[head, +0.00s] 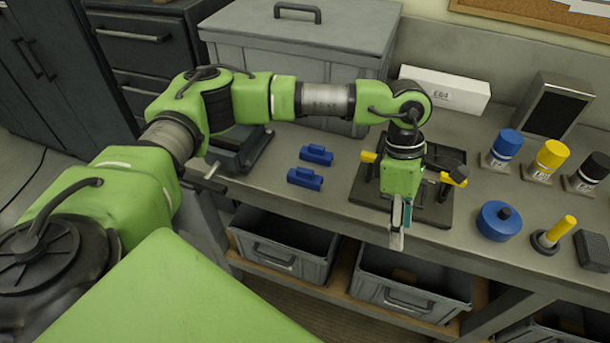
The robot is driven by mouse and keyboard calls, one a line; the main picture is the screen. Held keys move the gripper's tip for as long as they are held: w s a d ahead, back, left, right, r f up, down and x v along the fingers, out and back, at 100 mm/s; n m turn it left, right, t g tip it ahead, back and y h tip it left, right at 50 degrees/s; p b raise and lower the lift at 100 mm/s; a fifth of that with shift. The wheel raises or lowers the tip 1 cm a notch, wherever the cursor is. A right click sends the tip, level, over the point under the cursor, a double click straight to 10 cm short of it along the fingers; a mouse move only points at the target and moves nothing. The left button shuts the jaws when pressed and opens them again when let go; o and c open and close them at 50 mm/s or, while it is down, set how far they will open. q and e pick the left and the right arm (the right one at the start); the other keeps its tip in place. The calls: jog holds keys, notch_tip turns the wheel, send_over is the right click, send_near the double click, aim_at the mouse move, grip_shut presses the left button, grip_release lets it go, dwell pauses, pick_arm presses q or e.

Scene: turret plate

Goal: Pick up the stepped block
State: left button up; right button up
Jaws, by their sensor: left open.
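Two small blue blocks with a raised step on top lie on the grey bench left of the dark plate: the farther blue block (316,154) and the nearer blue block (304,179). I cannot tell which is the stepped block the task names. My left gripper (401,222) points down in front of the dark turret plate (367,187), near the bench's front edge and right of both blue blocks. It is open, touches neither blue block, and hides part of the plate. My right gripper is not in view.
A dark vise-like fixture (240,151) stands left of the blocks. A grey lidded box (330,45) is behind them. At right are blue, yellow and black capped bottles (551,160), a blue round container (499,220) and a yellow-handled tool (555,235). Grey bins (285,245) sit below.

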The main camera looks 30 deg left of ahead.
pick_arm(q)
jog(key=w+a+r+y, duration=0.2)
jog(key=w+a+y, duration=0.15)
jog(key=a, duration=0.55)
jog(key=n+t+y, duration=0.1)
jog(key=y, duration=0.3)
send_near(306, 171)
jog(key=p+x, duration=0.1)
jog(key=x, duration=0.1)
jog(key=p+x, duration=0.1)
jog(key=x, duration=0.2)
jog(key=shift+a+r+p, duration=0.1)
jog(key=shift+a+p, duration=0.2)
jog(key=shift+p, duration=0.05)
jog(key=shift+s+a+f, duration=0.1)
jog(key=shift+f, duration=0.4)
jog(key=shift+f+p, duration=0.3)
jog(key=shift+p, duration=0.25)
jog(key=p+x, duration=0.2)
jog(key=x, duration=0.1)
jog(key=shift+f, duration=0.35)
jog(key=shift+a+f, duration=0.2)
jog(key=shift+f, duration=0.3)
grip_shut()
